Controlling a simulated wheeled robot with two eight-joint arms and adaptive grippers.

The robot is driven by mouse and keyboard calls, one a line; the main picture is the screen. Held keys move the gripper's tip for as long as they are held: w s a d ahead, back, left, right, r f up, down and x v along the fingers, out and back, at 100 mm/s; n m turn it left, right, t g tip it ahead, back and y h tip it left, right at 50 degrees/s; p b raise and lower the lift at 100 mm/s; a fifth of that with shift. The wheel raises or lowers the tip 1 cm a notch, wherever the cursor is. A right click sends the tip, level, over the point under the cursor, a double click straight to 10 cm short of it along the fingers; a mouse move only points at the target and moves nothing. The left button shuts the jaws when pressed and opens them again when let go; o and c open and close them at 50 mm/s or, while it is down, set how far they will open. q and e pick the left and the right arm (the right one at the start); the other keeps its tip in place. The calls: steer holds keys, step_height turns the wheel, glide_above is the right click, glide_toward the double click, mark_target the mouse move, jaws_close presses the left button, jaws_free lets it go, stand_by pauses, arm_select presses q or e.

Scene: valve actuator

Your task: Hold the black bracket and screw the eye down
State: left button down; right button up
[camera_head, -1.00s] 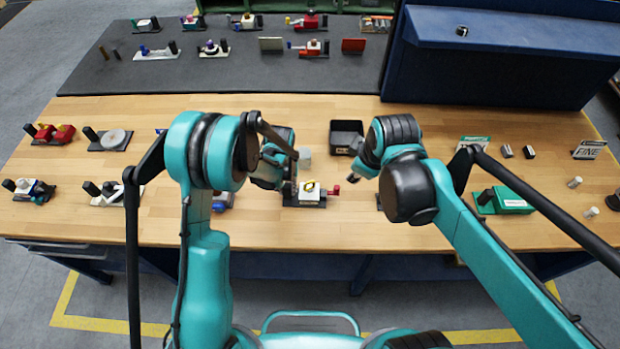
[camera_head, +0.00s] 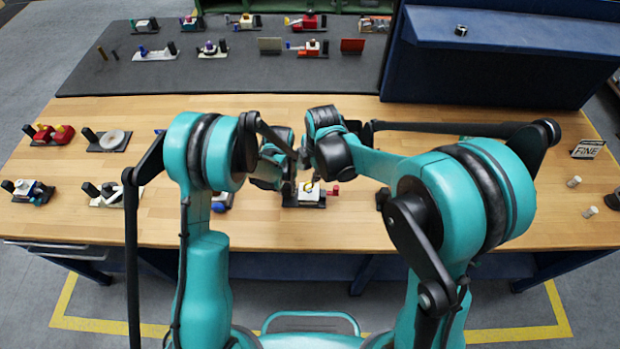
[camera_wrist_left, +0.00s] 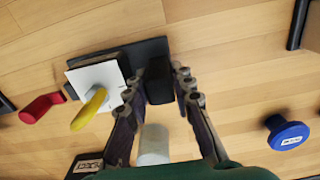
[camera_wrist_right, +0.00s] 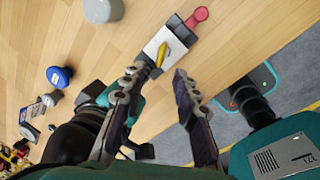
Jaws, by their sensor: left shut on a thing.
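The black bracket (camera_wrist_left: 158,86) stands upright at one end of a dark base. My left gripper (camera_wrist_left: 159,78) is shut on the bracket, with a finger on each side. Next to it on the base is a white block (camera_wrist_left: 78,78) bearing the yellow eye (camera_wrist_left: 98,108), which also shows in the head view (camera_head: 309,187). A red knob (camera_wrist_left: 40,107) sticks out beyond the block. My right gripper (camera_wrist_right: 160,72) is open and empty above the assembly. The yellow eye (camera_wrist_right: 163,53) appears just beyond its fingertips, apparently not gripped.
A white cylinder (camera_wrist_left: 152,146) and a blue knob (camera_wrist_left: 288,132) stand nearby on the wooden table. Other valve assemblies sit at the left, including one with a grey disc (camera_head: 113,139). My two wrists are close together.

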mark_target(309, 182)
steer(key=f, duration=0.4)
steer(key=w+f, duration=0.1)
steer(key=f, duration=0.1)
steer(key=shift+a+f, duration=0.2)
steer(key=shift+a, duration=0.1)
jaws_close()
